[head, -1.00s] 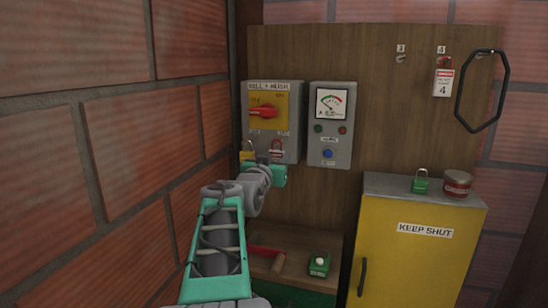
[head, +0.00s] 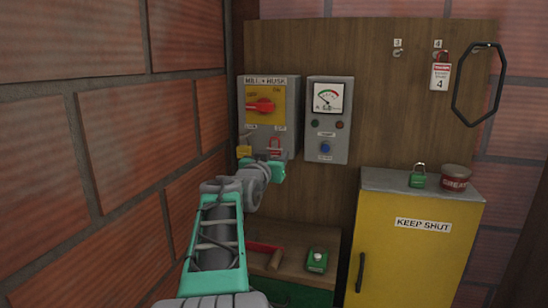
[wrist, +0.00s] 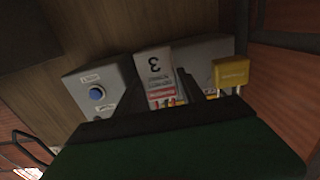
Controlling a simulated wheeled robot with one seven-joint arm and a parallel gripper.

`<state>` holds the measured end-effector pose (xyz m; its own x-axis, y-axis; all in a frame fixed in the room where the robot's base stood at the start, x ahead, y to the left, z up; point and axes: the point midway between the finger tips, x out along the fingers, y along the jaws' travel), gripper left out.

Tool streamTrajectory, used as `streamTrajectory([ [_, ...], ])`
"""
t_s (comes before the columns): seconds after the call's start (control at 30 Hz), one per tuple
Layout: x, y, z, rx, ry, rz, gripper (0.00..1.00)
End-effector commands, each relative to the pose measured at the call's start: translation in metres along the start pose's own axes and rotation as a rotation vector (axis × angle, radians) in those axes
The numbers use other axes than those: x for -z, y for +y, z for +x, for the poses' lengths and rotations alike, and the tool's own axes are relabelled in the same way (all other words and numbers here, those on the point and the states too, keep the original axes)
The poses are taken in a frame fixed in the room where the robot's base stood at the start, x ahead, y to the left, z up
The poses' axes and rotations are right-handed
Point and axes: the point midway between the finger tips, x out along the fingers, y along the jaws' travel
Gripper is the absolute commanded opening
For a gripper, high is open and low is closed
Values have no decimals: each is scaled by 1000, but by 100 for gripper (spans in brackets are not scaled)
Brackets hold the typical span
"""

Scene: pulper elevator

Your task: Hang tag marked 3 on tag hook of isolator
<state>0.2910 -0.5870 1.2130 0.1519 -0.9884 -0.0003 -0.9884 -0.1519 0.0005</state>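The isolator (head: 287,110) is a grey box with a red rotary handle on a yellow plate. A yellow padlock (head: 244,150) hangs at its lower left and also shows in the wrist view (wrist: 231,72). The tag marked 3 (wrist: 154,63) appears upside down in the wrist view, between my dark fingers. In the head view its red and white upper part (head: 275,144) shows at the isolator's lower right; my gripper (head: 277,168) hides the rest. My fingers are apart on either side of the tag. I cannot clearly see its hole on the hook.
The board's hook marked 3 (head: 397,54) is empty; tag 4 (head: 440,77) hangs beside it. A meter box (head: 329,120) stands close right of the isolator, and a brick wall (head: 130,130) left. A green padlock (head: 418,178) and tin (head: 455,178) sit on the yellow cabinet (head: 410,255).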

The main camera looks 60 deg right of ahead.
Motion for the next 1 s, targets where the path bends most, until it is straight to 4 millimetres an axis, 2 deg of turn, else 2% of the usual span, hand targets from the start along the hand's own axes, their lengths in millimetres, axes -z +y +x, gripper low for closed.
streamTrajectory([
  [0.03,0,0,0,0,0,0,51],
  [0.2,0,0,0,0,0,0,65],
  [0.5,-1,0,-3,1,0,0,66],
  [0.57,0,-1,-10,2,1,1,66],
  [0.8,-1,-1,-59,4,2,2,66],
  [0.9,-1,-1,-73,3,1,1,66],
  [1.0,-1,0,-78,0,0,0,66],
])
